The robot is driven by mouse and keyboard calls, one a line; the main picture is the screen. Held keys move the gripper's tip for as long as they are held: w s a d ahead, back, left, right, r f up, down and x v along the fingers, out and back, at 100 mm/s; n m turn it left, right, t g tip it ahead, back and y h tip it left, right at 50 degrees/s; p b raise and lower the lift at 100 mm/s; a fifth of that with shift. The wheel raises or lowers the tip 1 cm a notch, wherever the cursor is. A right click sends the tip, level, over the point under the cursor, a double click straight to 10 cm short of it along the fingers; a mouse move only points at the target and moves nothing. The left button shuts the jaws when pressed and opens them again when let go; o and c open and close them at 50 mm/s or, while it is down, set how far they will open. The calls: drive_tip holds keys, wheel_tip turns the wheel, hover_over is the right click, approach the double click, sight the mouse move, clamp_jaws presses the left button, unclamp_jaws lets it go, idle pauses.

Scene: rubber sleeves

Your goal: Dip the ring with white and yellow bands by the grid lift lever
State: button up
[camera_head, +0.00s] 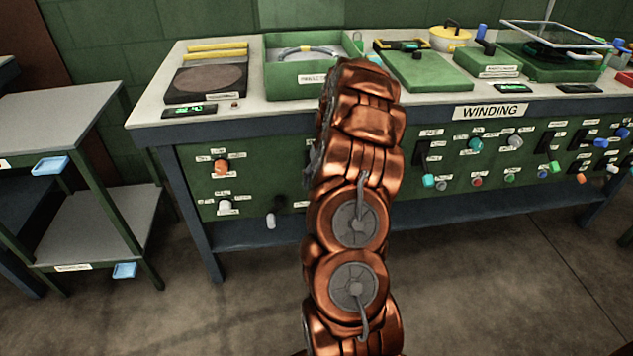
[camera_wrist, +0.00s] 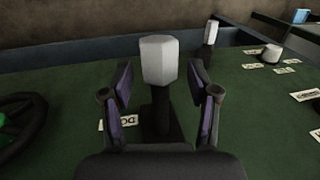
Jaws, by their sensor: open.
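A pale ring (camera_head: 306,52) lies in a green open-topped box (camera_head: 275,88) on the bench; its bands are too small to make out surely. In the wrist view a black lever (camera_wrist: 161,112) with a white faceted knob (camera_wrist: 159,60) stands up from a green panel. My gripper (camera_wrist: 160,88) is open, with one finger on each side of this lever, apart from the knob. A label beside the lever is mostly hidden, so I cannot tell whether this is the grid lift lever. In the head view my arm hides most of the gripper.
The bench front (camera_head: 465,160) carries several knobs and levers under a WINDING sign (camera_head: 491,111). The wrist view shows a second white-tipped lever (camera_wrist: 211,33) and a dark wheel (camera_wrist: 22,118) at left. A grey shelf cart (camera_head: 60,115) stands left. Floor in front is clear.

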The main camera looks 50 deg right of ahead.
wheel_tip(320, 180, up, 12)
drive_tip(key=s+d, duration=0.1)
drive_tip(key=d, duration=0.1)
drive_tip(key=shift+f, duration=0.2)
